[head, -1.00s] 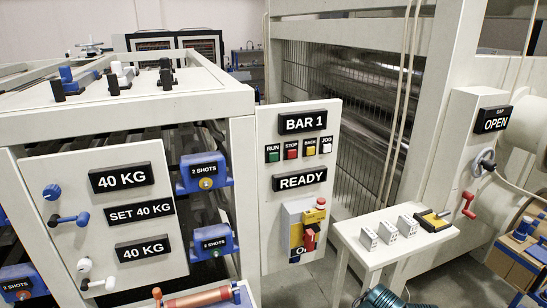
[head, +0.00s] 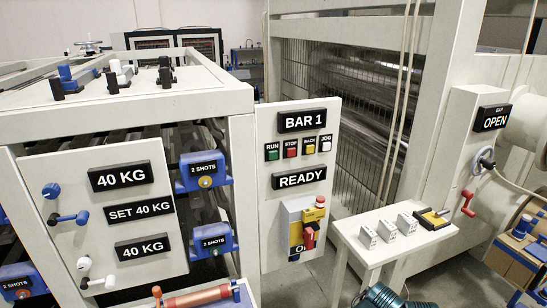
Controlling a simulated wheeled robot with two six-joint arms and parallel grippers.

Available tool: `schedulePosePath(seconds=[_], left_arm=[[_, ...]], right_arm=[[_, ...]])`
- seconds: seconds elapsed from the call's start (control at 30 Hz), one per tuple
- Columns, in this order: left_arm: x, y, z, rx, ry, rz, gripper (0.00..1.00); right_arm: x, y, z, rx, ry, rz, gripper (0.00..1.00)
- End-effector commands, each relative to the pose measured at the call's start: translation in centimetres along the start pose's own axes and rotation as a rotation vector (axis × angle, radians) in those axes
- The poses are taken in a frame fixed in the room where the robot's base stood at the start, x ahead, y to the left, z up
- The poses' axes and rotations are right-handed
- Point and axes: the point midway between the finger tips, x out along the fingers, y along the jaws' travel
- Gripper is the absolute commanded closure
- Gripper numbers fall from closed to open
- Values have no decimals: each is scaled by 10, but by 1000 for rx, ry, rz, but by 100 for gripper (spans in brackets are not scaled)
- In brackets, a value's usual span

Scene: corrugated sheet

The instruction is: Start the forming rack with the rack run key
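The forming rack's panel (head: 258,200) stands upright in the middle of the head view. Nothing covers the keys. A yellow and grey switch box (head: 299,228) with a red handle sits lower on the panel. Neither of my grippers is in view.
A left panel (head: 100,222) shows 40 KG displays, with blue 2 SHOTS units (head: 204,171) beside it. A small white table (head: 388,250) with several blocks stands right of the key panel. A red crank (head: 467,203) sits under the OPEN display (head: 493,118).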

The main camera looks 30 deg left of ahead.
Motion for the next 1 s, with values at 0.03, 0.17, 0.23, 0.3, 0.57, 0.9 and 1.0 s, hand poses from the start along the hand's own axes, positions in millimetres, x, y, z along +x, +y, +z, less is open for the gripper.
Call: schedulePosePath(seconds=[0.03, 0.17, 0.23, 0.3, 0.57, 0.9, 1.0], left_arm=[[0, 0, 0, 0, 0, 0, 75], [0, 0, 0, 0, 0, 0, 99], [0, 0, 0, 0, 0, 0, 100], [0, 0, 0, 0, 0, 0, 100], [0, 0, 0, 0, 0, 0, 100], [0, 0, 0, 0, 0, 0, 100], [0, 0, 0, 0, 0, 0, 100]], right_arm=[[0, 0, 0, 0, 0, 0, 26], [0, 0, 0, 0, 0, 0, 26], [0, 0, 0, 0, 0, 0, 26], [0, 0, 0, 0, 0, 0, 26], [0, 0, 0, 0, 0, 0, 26], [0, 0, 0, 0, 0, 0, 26], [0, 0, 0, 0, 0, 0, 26]])
